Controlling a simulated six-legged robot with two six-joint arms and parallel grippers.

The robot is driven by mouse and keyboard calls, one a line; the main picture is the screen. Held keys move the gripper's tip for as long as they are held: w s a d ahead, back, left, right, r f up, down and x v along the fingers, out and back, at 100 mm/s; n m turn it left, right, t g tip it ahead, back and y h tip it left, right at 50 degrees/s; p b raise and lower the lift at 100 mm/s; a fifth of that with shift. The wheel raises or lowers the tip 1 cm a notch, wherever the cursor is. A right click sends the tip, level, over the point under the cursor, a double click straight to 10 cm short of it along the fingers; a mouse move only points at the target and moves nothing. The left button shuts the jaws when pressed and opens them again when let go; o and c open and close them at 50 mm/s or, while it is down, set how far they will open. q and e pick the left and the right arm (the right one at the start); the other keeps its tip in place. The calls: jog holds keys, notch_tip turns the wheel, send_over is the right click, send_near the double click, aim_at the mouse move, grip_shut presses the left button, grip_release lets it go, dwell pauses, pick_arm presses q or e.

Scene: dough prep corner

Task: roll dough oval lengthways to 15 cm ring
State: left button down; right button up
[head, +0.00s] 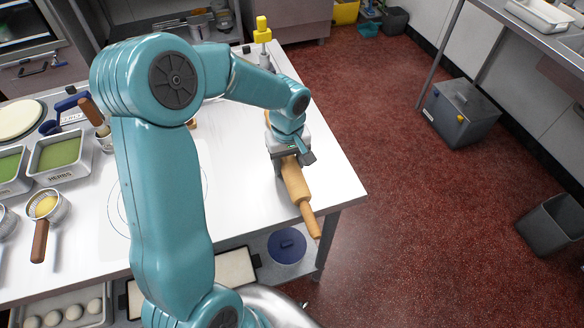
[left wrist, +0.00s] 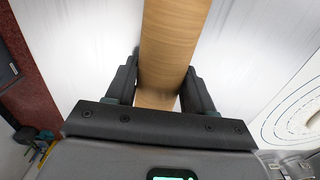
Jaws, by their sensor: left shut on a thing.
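A wooden rolling pin (head: 298,187) is near the right edge of the white worktop, its near handle sticking out towards the front corner. My left gripper (head: 291,158) is shut around the pin's barrel. In the left wrist view the barrel (left wrist: 172,45) runs between the two dark fingers (left wrist: 160,88). Thin printed rings (head: 207,185) on the worktop are partly hidden behind my left arm. They also show at the right of the left wrist view (left wrist: 290,118). My right gripper is out of view.
The worktop's right edge is close to the pin, with red floor beyond.

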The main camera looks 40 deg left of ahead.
aim_at(288, 158)
pick_arm(q)
jog(key=shift+w+a+r+p, duration=0.1)
jog(key=shift+r+p, duration=0.45)
jog(key=shift+r, duration=0.25)
notch_tip(288, 158, up, 2)
jog(key=shift+r+p, duration=0.15)
jog(key=shift+p, duration=0.6)
jog(key=shift+r+p, duration=0.65)
jog(key=shift+r, duration=0.45)
jog(key=shift+f, duration=0.1)
